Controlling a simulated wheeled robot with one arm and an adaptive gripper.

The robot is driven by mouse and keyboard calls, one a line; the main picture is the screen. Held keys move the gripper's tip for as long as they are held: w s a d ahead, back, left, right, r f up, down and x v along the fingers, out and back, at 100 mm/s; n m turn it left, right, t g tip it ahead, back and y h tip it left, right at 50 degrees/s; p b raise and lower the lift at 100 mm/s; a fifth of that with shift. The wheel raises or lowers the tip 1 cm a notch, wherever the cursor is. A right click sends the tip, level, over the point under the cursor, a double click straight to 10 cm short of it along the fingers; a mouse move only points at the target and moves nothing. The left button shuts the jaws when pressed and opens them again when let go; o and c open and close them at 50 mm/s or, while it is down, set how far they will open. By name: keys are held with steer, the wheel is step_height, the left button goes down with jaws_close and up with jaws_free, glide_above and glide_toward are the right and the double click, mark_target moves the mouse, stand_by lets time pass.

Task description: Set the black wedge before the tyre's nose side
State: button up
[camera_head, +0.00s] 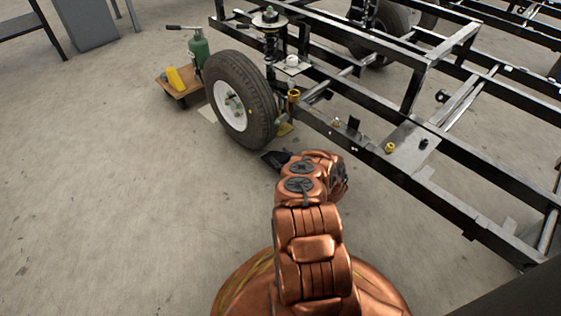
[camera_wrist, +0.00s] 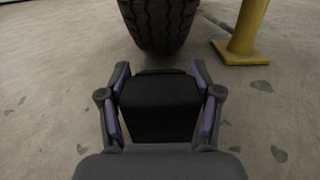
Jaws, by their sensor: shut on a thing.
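The black wedge (camera_wrist: 160,105) is between the two fingers of my gripper (camera_wrist: 160,88) in the wrist view, and the gripper is shut on it. The tyre (camera_wrist: 158,22) stands just beyond the wedge in the wrist view, and only its lower tread shows. In the head view the tyre (camera_head: 240,100) is upright on the chassis, with a white hub. My gripper (camera_head: 272,160) is low near the floor, close to the tyre's lower right side. My arm partly hides the gripper in the head view. I cannot tell whether the wedge touches the tyre or the floor.
A yellow stand (camera_wrist: 240,35) is right of the tyre in the wrist view. The black chassis frame (camera_head: 420,130) runs along the right. The left floor is clear.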

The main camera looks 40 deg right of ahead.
steer(key=shift+f+b, duration=0.35)
steer(key=shift+f, duration=0.25)
steer(key=shift+f, duration=0.1)
steer(key=o, duration=1.7)
steer(key=shift+s, duration=0.1)
steer(key=s, duration=0.7)
steer(key=s+p, duration=0.1)
steer(key=s, duration=0.3)
steer(key=shift+s+a, duration=0.25)
steer(key=shift+s, duration=0.1)
